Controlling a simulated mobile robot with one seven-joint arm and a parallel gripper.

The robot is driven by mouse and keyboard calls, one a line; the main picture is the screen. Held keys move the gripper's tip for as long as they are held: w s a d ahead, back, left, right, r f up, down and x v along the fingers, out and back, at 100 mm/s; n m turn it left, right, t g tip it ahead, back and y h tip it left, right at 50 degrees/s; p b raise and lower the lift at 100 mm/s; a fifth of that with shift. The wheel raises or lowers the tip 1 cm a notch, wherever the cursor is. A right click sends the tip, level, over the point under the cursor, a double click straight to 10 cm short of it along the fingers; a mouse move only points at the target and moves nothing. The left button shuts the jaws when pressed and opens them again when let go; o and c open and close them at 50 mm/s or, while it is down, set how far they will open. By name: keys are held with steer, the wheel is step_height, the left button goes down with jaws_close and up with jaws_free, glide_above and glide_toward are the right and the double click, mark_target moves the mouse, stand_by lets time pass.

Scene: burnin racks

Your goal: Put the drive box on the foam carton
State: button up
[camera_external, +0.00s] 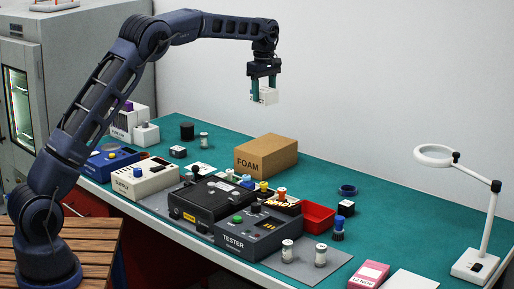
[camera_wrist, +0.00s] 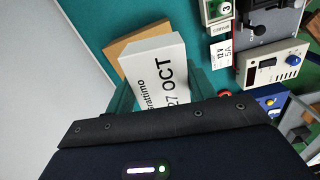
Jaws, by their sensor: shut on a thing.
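My gripper (camera_external: 263,88) is shut on a small white box, the drive box (camera_external: 267,97), and holds it in the air well above the bench. In the wrist view the drive box (camera_wrist: 156,66) sits between the teal fingers, with black print reading "27 OCT" on one side. The foam carton (camera_external: 262,158) is a brown cardboard box marked FOAM, standing on the green bench top below the gripper. In the wrist view part of the carton (camera_wrist: 128,40) shows beyond the drive box, which hides the rest. The carton's top looks bare in the external view.
A black case (camera_external: 205,200), a grey tester (camera_external: 252,232) and a supply unit (camera_external: 145,178) stand in front of the carton. A red tray (camera_external: 318,217) lies to its right. A magnifier lamp (camera_external: 480,235) stands at the far right. A white wall rises behind the bench.

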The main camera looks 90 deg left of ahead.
mark_target(255, 149)
steer(key=s+a+r, duration=0.1)
steer(key=s+a+n, duration=0.1)
steer(key=a, duration=0.1)
steer(key=shift+r, duration=0.4)
steer(key=f, duration=1.9)
steer(key=shift+s+a+f, duration=0.3)
steer(key=shift+f, duration=0.2)
steer(key=o, duration=1.1)
steer(key=shift+c, duration=0.2)
steer(key=shift+r, duration=0.1)
step_height(255, 149, up, 12)
